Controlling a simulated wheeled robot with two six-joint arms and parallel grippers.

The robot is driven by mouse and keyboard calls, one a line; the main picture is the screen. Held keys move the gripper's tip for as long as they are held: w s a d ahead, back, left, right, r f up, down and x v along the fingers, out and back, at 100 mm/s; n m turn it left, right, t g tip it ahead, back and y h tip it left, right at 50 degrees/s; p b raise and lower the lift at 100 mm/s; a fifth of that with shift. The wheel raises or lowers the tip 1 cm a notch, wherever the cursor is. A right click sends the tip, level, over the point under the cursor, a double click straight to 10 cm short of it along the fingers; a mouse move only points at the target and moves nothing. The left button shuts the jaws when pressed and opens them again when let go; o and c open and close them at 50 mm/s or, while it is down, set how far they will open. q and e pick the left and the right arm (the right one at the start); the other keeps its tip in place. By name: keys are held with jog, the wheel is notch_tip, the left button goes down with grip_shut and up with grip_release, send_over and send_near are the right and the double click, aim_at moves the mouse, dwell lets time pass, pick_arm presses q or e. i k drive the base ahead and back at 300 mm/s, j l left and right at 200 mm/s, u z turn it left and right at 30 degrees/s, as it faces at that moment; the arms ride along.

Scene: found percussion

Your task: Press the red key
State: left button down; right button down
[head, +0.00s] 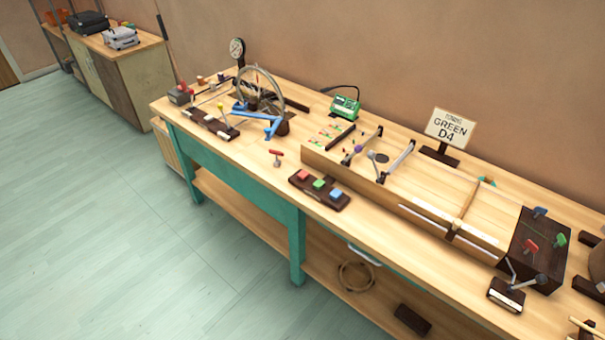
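A dark wooden block (330,204) lies near the front edge of the long workbench, left of the middle of its length. It carries three coloured keys in a row. The red key (303,175) is at its left end, the green key (319,184) is in the middle and the blue key (336,194) is at its right end. Nothing covers the keys and nothing touches the red one. Neither of my grippers shows in the head view.
A small red-topped T-shaped piece (276,155) stands left of the keys. A long wooden box (400,199) lies behind them. A dark box (540,262) with red, green and blue pieces is at the right. A sign (450,128) reads GREEN D4. Floor (120,230) before the bench is clear.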

aim_at(304, 175)
jog(key=i+j+z, duration=0.1)
jog(key=j, duration=0.3)
jog(key=i+j+z, duration=0.1)
jog(key=i+j, duration=0.2)
jog(key=i+j+z, duration=0.15)
jog(key=j, duration=0.35)
jog(key=i+j+z, duration=0.1)
jog(key=j, duration=0.3)
jog(key=i+j+z, duration=0.1)
jog(key=j, duration=0.35)
jog(key=i+j+z, duration=0.1)
jog(key=i+j, duration=0.15)
jog(key=j, duration=0.25)
jog(key=i+j+z, duration=0.1)
jog(key=j, duration=0.35)
jog(key=i+j+z, duration=0.15)
jog(key=j, duration=0.3)
jog(key=k, duration=0.05)
